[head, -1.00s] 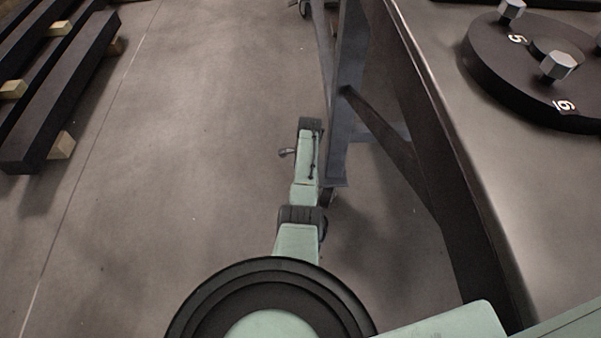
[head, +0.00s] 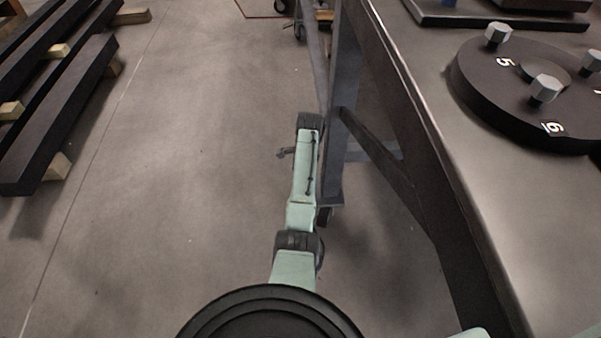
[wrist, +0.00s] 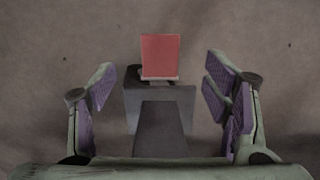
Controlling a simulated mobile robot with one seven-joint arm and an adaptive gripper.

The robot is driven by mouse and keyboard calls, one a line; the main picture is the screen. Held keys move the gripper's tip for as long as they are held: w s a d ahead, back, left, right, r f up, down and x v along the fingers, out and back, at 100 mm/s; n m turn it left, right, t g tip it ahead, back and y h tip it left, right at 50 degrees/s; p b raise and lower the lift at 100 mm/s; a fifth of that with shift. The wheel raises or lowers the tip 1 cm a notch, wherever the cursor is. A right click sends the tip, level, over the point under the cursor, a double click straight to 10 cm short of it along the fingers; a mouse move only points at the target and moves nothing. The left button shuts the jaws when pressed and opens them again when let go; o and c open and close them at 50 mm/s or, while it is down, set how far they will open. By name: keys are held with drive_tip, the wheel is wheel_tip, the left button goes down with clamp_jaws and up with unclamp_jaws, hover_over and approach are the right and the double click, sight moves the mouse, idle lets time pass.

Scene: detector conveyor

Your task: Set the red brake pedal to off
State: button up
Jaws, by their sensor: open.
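The red brake pedal (wrist: 160,56) shows in the wrist view as an upright-looking red rectangle with a pale lower edge. It sits at the top of a dark grey block (wrist: 160,105) in the middle of the picture. My gripper (wrist: 163,72) is open, with purple-padded fingers apart on the left and right of the pedal. I see no finger touching the pedal. The exact depth between fingers and pedal cannot be told. I cannot make out the pedal or my gripper in the head view.
A metal-topped table (head: 460,190) on dark legs stands at the right. It carries a black disc (head: 500,100) with grey hex knobs and numbers. Long dark beams (head: 60,115) on wooden blocks lie at the left. The floor (head: 170,190) between is clear.

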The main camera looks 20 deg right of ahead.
drive_tip(key=shift+d+r, duration=0.1)
drive_tip(key=shift+r, duration=1)
